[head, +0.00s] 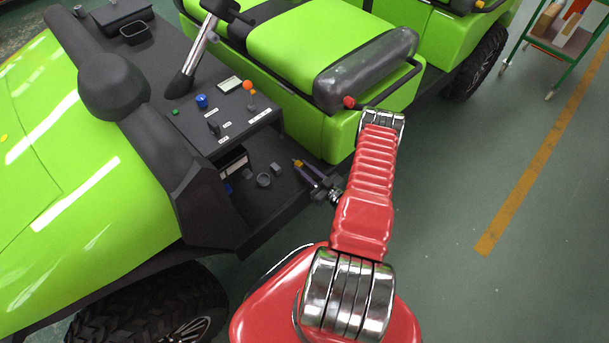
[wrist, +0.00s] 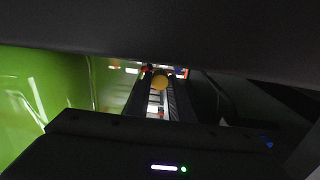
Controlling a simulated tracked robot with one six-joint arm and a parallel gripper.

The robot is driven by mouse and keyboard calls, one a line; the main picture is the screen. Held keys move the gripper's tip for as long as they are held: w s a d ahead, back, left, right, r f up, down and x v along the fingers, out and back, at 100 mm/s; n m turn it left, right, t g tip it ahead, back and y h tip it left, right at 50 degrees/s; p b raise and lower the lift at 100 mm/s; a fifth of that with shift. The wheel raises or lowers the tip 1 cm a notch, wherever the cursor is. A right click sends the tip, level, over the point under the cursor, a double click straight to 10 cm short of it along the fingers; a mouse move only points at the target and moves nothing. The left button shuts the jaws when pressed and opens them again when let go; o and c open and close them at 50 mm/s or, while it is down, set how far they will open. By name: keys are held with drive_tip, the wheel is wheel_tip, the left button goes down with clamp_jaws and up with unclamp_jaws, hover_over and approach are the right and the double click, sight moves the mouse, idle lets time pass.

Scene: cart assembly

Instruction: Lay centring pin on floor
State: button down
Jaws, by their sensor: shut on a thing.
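My gripper (head: 305,171) is low beside the open side of the green cart, over the edge of its dark floor (head: 272,212). It is shut on the centring pin, whose yellow-orange end (head: 297,162) shows at the fingertips. In the wrist view the pin's round yellow end (wrist: 160,82) sits between the two dark fingers (wrist: 160,98). The rest of the pin is hidden by the fingers. I cannot tell whether the pin touches the cart floor.
A grey ring (head: 264,180) and a small grey block (head: 276,168) lie on the cart floor left of my gripper. A labelled dark console (head: 232,118) overhangs them. The green seat base (head: 340,138) stands behind. Open ground (head: 460,180) lies to the right.

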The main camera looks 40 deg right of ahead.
drive_tip(key=shift+f, duration=2.1)
drive_tip(key=shift+s+f, duration=0.1)
drive_tip(key=shift+f, duration=0.6)
drive_tip(key=c, duration=1.6)
unclamp_jaws()
drive_tip(key=shift+o, duration=0.2)
drive_tip(key=shift+a+r, duration=0.1)
drive_tip(key=shift+r, duration=0.5)
drive_tip(key=s, duration=1.1)
drive_tip(key=shift+s+d+r, duration=0.15)
drive_tip(key=shift+s+d, duration=0.1)
drive_tip(key=shift+s, duration=0.15)
